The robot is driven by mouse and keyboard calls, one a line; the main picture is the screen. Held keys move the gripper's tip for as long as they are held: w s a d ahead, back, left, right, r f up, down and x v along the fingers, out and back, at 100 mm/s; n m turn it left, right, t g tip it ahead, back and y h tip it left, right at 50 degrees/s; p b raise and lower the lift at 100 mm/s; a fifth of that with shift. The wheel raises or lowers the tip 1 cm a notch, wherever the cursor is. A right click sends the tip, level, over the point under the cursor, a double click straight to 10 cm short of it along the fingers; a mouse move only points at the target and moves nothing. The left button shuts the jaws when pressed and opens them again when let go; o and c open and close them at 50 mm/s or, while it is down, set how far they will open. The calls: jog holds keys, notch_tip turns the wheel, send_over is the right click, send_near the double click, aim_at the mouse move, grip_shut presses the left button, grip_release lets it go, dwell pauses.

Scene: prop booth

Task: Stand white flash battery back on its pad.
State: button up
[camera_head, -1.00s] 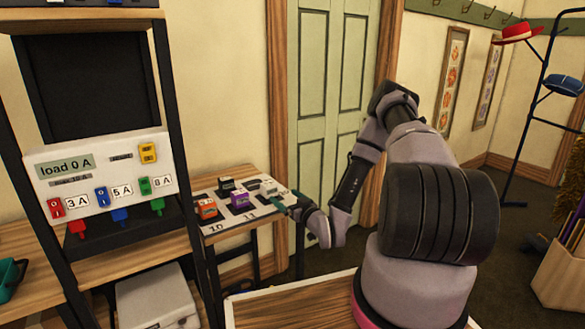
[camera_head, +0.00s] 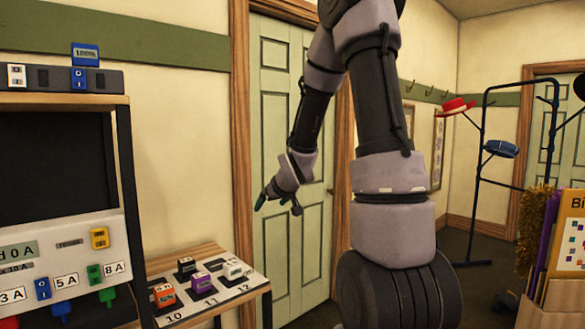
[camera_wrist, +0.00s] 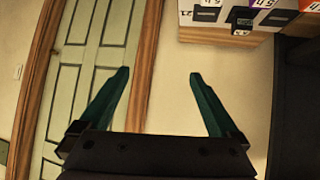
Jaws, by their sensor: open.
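The white flash battery (camera_head: 236,271) is on the small battery table at the right end of the group, in the head view. It is small there, and I cannot tell for sure whether it stands upright or lies on its side. A dark patch like a bare pad shows just in front of it, by the label 12. My gripper (camera_head: 272,202) is above and right of the table, before the green door. In the wrist view my gripper (camera_wrist: 160,75) is open, with nothing between its teal fingers.
A dark rack with a load panel (camera_head: 62,262) stands at left. A hat stand (camera_head: 480,190) is at right.

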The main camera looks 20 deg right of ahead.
jog(key=s+a+r+m+g, duration=0.1)
jog(key=s+r+m, duration=0.1)
jog(key=s+r, duration=0.3)
jog(key=s+a+r+m+g+y, duration=0.1)
jog(key=s+r, duration=0.4)
jog(key=s, duration=0.9)
jog(key=s+a+r+m+g+y, duration=0.1)
jog(key=s+a+r+m, duration=0.1)
jog(key=s+r, duration=0.4)
jog(key=s+a, duration=0.1)
jog(key=s, duration=0.3)
jog(key=shift+a+m, duration=0.2)
jog(key=shift+m, duration=0.1)
